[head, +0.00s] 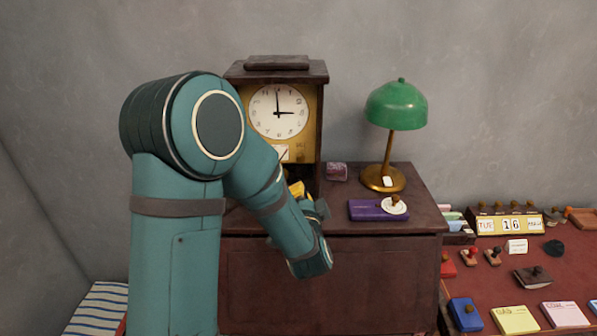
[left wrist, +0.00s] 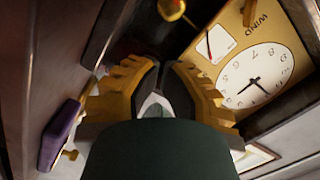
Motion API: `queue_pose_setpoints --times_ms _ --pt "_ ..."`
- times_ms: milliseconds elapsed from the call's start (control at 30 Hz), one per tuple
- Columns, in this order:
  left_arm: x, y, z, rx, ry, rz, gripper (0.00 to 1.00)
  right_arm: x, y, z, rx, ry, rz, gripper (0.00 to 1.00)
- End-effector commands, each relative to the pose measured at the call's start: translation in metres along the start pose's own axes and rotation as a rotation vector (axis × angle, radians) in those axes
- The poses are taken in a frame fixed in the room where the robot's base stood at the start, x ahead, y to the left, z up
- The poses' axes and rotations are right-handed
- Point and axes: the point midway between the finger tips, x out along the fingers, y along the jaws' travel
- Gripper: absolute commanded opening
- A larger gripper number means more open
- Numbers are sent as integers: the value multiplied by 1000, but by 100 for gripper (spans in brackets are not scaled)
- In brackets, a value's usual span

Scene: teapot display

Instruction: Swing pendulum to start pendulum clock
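The pendulum clock (head: 278,112) stands on a dark wooden cabinet, with a white dial and a gold face; the dial also shows tilted at right in the left wrist view (left wrist: 257,75). A round gold piece that looks like the pendulum bob (left wrist: 171,8) is at the top edge of the left wrist view, beyond my fingertips and apart from them. My left gripper (left wrist: 161,66) has yellow fingers with the dark tips together and nothing visible between them. In the head view it is at the clock's lower opening, mostly behind my arm, which hides that part. My right gripper is not in view.
A green lamp (head: 396,105) stands right of the clock. A purple box (head: 366,210) with a white round piece lies on the cabinet (head: 400,258) before it; a small dark block (head: 337,171) is behind. A red table (head: 560,275) at right holds stamps, pads and a calendar.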

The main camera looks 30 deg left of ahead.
Motion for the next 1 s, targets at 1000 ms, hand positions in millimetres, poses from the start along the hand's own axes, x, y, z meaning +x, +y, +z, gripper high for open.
queue_pose_setpoints --times_ms 1000 --pt "98 1 0 0 0 2 0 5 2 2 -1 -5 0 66"
